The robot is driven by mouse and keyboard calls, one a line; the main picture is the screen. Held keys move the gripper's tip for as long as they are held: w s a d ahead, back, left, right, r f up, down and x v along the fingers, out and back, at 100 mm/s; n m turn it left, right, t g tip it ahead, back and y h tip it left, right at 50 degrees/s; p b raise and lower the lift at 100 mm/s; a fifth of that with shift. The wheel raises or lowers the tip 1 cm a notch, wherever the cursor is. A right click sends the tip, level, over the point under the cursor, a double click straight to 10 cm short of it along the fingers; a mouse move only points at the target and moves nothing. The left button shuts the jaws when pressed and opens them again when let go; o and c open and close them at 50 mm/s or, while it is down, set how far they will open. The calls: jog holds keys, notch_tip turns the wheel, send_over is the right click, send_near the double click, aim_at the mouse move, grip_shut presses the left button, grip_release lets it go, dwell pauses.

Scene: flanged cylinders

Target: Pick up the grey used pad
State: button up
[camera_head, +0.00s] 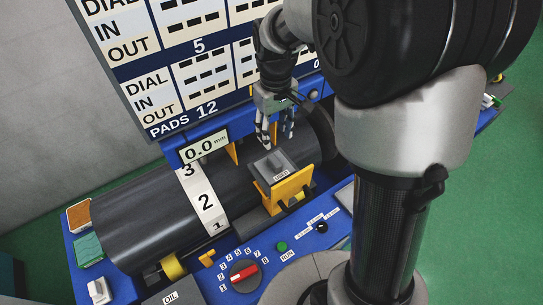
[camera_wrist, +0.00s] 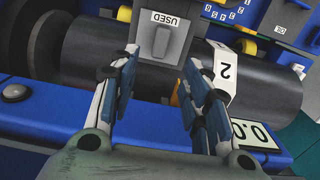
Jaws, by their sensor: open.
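The grey used pad (camera_head: 276,163) sits in a yellow holder (camera_head: 288,188) with a "USED" label, in front of the dark cylinder (camera_head: 150,218). The wrist view shows the grey pad (camera_wrist: 158,42) at the top centre, beyond the fingertips, with the label above it. My gripper (camera_head: 275,140) is open and points down just above and behind the pad in the head view. In the wrist view my gripper (camera_wrist: 160,58) has its two fingers spread to either side of the pad's near end, with nothing between them. I cannot tell whether a finger touches the pad.
A white numbered band (camera_head: 205,203) wraps the cylinder. A 0.0 mm display (camera_head: 203,146) and a large board (camera_head: 190,60) stand behind. An orange-brown pad (camera_head: 79,215) and a green pad (camera_head: 88,249) lie at left. A red-pointer dial (camera_head: 244,275) is on the blue front panel.

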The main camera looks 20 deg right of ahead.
send_over(275, 160)
jog(key=f, duration=0.7)
jog(key=shift+w+f, duration=0.2)
jog(key=shift+f, duration=0.05)
jog(key=shift+s+f+p, duration=0.15)
jog(key=shift+f+p, duration=0.2)
jog(key=shift+f, duration=2.45)
grip_shut()
jog(key=shift+r, duration=0.1)
